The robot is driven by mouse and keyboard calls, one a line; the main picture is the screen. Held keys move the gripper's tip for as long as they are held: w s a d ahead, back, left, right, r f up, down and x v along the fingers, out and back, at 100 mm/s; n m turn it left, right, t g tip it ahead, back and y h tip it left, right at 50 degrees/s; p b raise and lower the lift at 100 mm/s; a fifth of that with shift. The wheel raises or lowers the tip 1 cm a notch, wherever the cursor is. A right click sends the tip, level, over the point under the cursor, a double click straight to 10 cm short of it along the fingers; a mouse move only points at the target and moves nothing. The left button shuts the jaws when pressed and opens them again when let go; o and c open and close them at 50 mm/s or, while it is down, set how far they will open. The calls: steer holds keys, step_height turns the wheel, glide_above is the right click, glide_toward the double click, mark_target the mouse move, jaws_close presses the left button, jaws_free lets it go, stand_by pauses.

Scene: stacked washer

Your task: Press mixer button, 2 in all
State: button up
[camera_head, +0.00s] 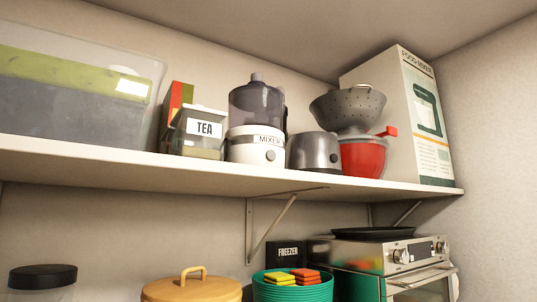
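A mixer (256,145) stands upright on the upper shelf, near the middle of the camera_head view. It has a white base with the label "MIXER" and a dark translucent jar with a lid on top. A round grey button or knob (271,156) shows on the front of the base, below the label. Whether it is pressed cannot be told. I see only this one labelled mixer standing on the shelf. My gripper is not in this view.
A tea box (204,128) stands left of the mixer, a grey metal appliance (315,152) right. A colander (347,110) sits above a red bowl (363,158), beside a food mixer carton (400,110). The shelf (130,166) has brackets. Below are bowls and an oven (395,256).

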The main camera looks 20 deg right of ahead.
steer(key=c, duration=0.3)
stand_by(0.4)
